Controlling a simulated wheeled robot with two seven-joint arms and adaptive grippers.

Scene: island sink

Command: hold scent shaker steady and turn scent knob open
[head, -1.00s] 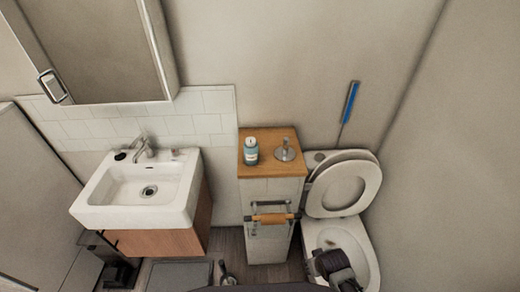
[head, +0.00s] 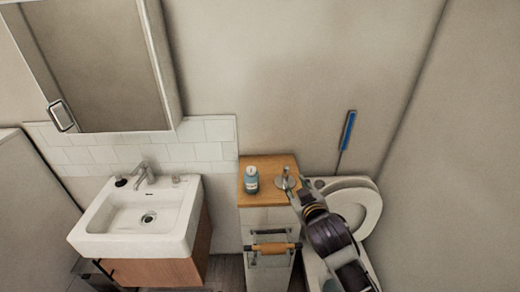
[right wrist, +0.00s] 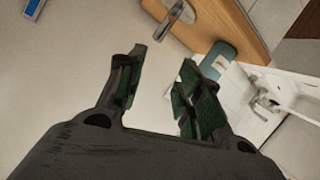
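A small teal bottle (head: 251,181) with a pale cap, which looks like the scent shaker, stands upright on the wooden cabinet top (head: 268,164). Right of it on the same top is a metal stem on a round base (head: 282,181); I cannot tell if this is the scent knob. My right gripper (head: 296,188) is at the top's right edge, close to the metal stem. In the right wrist view its fingers (right wrist: 163,65) are apart with nothing between them. There the bottle (right wrist: 217,60) shows beyond the right finger, and the metal piece (right wrist: 174,18) lies ahead. My left gripper is not in view.
A white sink (head: 140,217) with a tap stands left of the cabinet. A toilet with a raised lid (head: 358,205) is on the right, partly behind my right arm. A blue-handled brush (head: 347,130) is against the wall. A towel bar (head: 271,248) is on the cabinet front.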

